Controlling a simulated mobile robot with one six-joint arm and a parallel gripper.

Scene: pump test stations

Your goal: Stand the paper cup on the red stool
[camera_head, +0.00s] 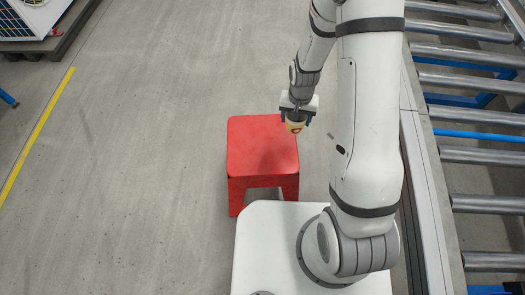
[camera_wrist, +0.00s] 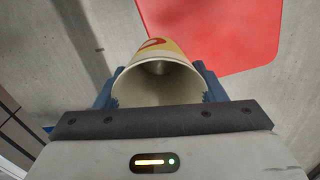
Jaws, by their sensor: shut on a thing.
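The paper cup (camera_head: 294,126) is cream with a red and yellow mark. My gripper (camera_head: 297,116) is shut on it, at the right edge of the red stool's top in the head view. In the wrist view the cup (camera_wrist: 160,75) sits between the blue fingers of my gripper (camera_wrist: 160,88), its open mouth toward the camera. The red stool (camera_head: 262,148) has a square, rounded top that is bare. Part of the stool top (camera_wrist: 220,30) shows beyond the cup in the wrist view, with floor beside it. The cup's height above the stool cannot be told.
A roller conveyor (camera_head: 475,155) runs along the right side, close to my arm. A yellow floor line (camera_head: 40,130) and a white machine on a dark pallet (camera_head: 45,45) are at the left. The floor left of the stool is clear.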

